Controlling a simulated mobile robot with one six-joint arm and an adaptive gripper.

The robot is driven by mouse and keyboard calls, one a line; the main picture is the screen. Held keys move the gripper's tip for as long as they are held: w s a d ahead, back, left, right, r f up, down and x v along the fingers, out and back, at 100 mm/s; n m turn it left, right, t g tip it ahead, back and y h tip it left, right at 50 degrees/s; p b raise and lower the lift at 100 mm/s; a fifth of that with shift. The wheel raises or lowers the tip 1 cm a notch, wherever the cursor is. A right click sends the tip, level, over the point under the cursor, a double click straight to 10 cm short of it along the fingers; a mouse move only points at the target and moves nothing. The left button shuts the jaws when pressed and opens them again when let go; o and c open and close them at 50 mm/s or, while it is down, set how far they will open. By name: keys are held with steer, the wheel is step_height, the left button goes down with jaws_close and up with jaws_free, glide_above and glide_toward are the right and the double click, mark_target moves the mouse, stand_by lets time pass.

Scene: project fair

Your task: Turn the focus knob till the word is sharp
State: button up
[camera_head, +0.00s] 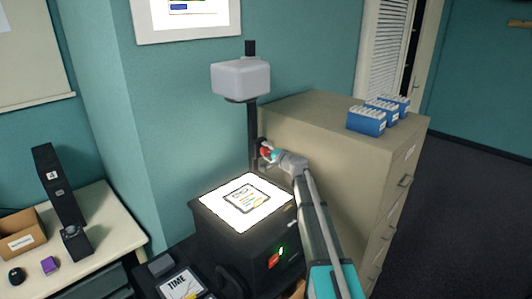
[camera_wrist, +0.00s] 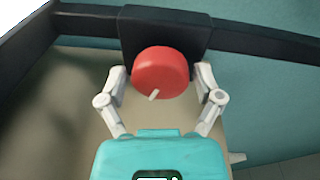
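The overhead projector has a lit glass stage (camera_head: 222,210) with a printed sheet (camera_head: 246,195) on it. Its pale head (camera_head: 240,79) sits on a dark post (camera_head: 253,125). The red focus knob (camera_head: 266,153) is on the post, partly hidden by my gripper (camera_head: 273,156). In the wrist view the red knob (camera_wrist: 160,70) has a white mark pointing down and slightly left. My gripper (camera_wrist: 160,76) has one finger on each side of the knob, with narrow gaps showing. The wall screen (camera_head: 190,18) is cut off by the top edge; no word on it is readable.
A beige filing cabinet (camera_head: 330,125) stands close behind and right of my arm, with blue boxes (camera_head: 366,122) on top. A table (camera_head: 112,225) with a cardboard box (camera_head: 20,232) is at left. Dark floor (camera_head: 465,180) is open at right.

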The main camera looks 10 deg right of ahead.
steer(key=shift+n, duration=0.5)
stand_by(0.3)
